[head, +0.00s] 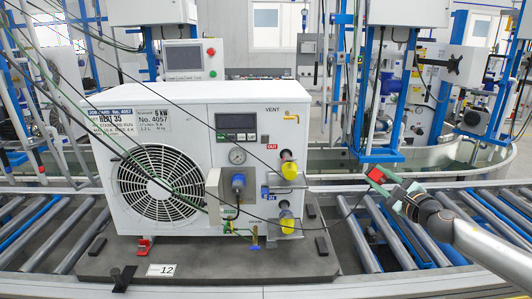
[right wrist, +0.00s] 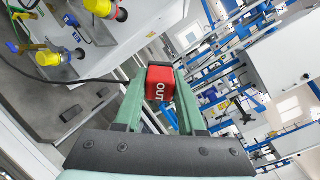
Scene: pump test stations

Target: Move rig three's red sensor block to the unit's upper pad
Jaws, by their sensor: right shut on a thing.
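The red sensor block (head: 376,175) is in my right gripper (head: 388,185), to the right of the white unit (head: 212,110) and above the roller conveyor. In the right wrist view the red block (right wrist: 160,85) shows white "OUT" lettering and sits between the two green fingers, which are shut on it. A dark cable (head: 335,218) runs from near the block toward the unit. On the unit's right front, a red "OUT" label (head: 272,147) is beside the upper yellow-capped port (head: 288,165). I cannot clearly make out the upper pad. My left gripper is not in view.
The lower yellow-capped port (head: 287,222) and a blue "IN" label (head: 265,191) are below the upper port. The unit stands on a dark base plate (head: 200,262) on the conveyor (head: 400,232). Space between block and unit is mostly clear.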

